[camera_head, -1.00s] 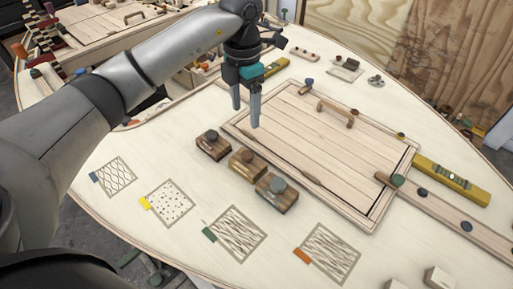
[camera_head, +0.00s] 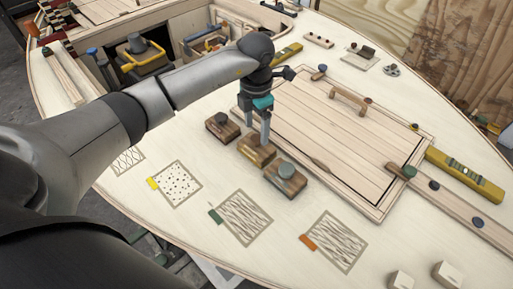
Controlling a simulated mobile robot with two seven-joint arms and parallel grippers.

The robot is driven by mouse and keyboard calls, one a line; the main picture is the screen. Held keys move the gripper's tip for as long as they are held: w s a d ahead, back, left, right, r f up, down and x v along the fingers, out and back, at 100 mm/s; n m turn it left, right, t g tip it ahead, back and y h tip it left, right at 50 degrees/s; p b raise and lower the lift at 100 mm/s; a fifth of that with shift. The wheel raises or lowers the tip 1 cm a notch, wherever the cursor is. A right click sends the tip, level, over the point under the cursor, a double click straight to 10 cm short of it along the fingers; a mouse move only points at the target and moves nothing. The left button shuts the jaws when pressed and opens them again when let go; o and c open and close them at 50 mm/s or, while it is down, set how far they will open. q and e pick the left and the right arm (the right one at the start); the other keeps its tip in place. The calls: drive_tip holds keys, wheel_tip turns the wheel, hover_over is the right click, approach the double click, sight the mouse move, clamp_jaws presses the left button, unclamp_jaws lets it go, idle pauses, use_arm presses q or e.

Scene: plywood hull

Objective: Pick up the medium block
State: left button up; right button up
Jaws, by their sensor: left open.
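Three wooden blocks with round knobs stand in a slanting row on the pale deck. The left block (camera_head: 222,128) is dark with a dark knob. The middle block (camera_head: 255,152), which looks like the medium one, is lighter brown. The right block (camera_head: 286,182) has a large grey-green knob and looks biggest. My left gripper (camera_head: 257,130) is open and points down over the middle block, with its fingertips close to the block's far upper side. I cannot tell whether they touch it. The middle block's knob is hard to make out. My right gripper is not in view.
A planked hatch panel (camera_head: 345,130) with a handle lies right behind the blocks. A yellow level (camera_head: 465,176) lies at the right. Patterned squares, one with a yellow tab (camera_head: 176,184), mark the deck in front. An open recess with a yellow-rimmed tub (camera_head: 143,62) is at the upper left.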

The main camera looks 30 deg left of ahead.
sight(256, 138)
use_arm(q)
wheel_tip(256, 138, down, 3)
clamp_jaws()
idle(0.7)
idle(0.8)
